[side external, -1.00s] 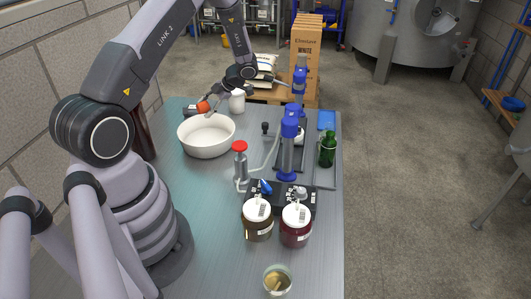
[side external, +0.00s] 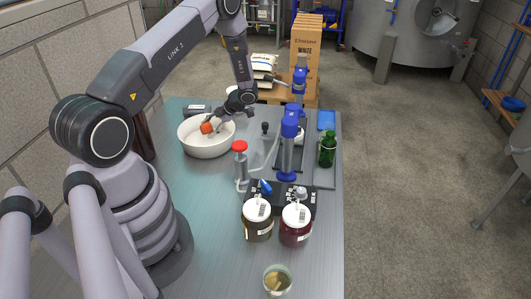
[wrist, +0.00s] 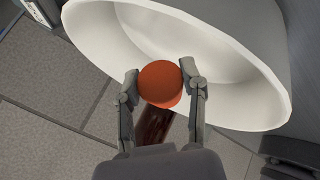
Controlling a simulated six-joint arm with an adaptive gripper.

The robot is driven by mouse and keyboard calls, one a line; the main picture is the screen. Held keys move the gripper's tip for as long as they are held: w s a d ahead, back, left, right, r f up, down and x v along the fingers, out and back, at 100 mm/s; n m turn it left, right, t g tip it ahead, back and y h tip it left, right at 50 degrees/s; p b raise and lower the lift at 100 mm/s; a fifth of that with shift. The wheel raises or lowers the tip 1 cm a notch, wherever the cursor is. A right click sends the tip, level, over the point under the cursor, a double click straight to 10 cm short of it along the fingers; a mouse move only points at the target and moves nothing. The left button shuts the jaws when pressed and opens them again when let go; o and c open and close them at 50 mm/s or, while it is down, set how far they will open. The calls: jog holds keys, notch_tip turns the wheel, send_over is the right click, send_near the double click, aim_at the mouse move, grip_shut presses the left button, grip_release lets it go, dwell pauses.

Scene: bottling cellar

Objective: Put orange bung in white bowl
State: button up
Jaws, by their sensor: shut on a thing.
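The orange bung (side external: 207,128) is held between the fingers of my gripper (side external: 213,124), which is shut on it. In the side external view the bung appears within the outline of the white bowl (side external: 206,151), near its far inner wall. In the wrist view the round bung (wrist: 160,82) sits between both fingertips and covers part of the rim of the bowl (wrist: 255,65). I cannot tell exactly how high it is above the bowl floor. The visible inside of the bowl looks empty.
A red-topped device (side external: 240,165) stands right of the bowl, by a blue-capped cylinder (side external: 287,155). Two white-lidded jars (side external: 257,222) and a small glass cup (side external: 278,280) are nearer. A green bottle (side external: 327,150) stands at the right. A dark item (side external: 196,110) lies behind the bowl.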

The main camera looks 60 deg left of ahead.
jog(key=o, duration=1.2)
jog(key=shift+r, duration=3.55)
